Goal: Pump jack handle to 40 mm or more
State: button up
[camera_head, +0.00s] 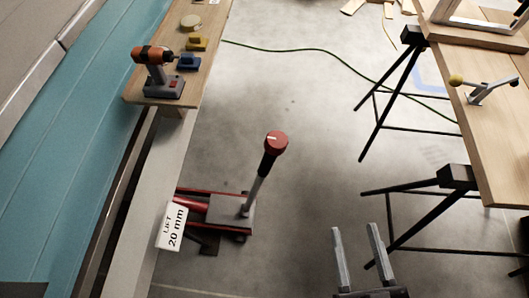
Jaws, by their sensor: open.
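The red floor jack (228,214) sits low on the floor beside the camper's sill. Its handle (256,180) stands up, tilted slightly to the right, with a black grip and a red round knob (276,143) on top. A white tag (172,228) at the jack's left end reads "LIFT 20 mm". My gripper (356,236) is at the bottom edge, right of the jack. Its two grey fingers are apart and empty, and it does not touch the handle. The jack's left end is partly hidden behind the tag.
A wooden shelf along the blue camper holds an orange drill (155,70) and small yellow and blue items. A trestle table (498,140) with black legs (400,100) stands on the right. A green cable (300,50) crosses the floor.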

aim_at(270, 166)
jog(key=w+a+f+y+b, duration=0.1)
jog(key=w+a+f, duration=0.2)
jog(key=w+a, duration=0.1)
jog(key=w+a+f+n+y+b, duration=0.1)
jog(key=w+a+f+y+b, duration=0.1)
jog(key=w+a, duration=0.3)
jog(key=w+a+f+n+y+b, duration=0.1)
jog(key=w+a+f+b, duration=0.1)
jog(key=w+a+f, duration=0.2)
jog(key=shift+w+a+f+y, duration=0.1)
jog(key=shift+w+y, duration=0.1)
jog(key=shift+w, duration=0.35)
jog(key=shift+w+a+f+y, duration=0.1)
jog(key=shift+w+y, duration=0.1)
jog(key=shift+w, duration=0.3)
jog(key=shift+w+a+f, duration=0.5)
jog(key=shift+w+a, duration=0.15)
jog(key=shift+a, duration=0.05)
jog(key=f, duration=0.2)
jog(key=shift+w+a+f+m+g, duration=0.15)
jog(key=shift+w+f+m+g, duration=0.05)
jog(key=shift+f+m+g, duration=0.15)
jog(key=shift+w+a, duration=0.1)
jog(key=shift+w, duration=0.15)
jog(key=x, duration=0.7)
jog(key=shift+w, duration=0.15)
jog(key=shift+c, duration=0.2)
grip_shut()
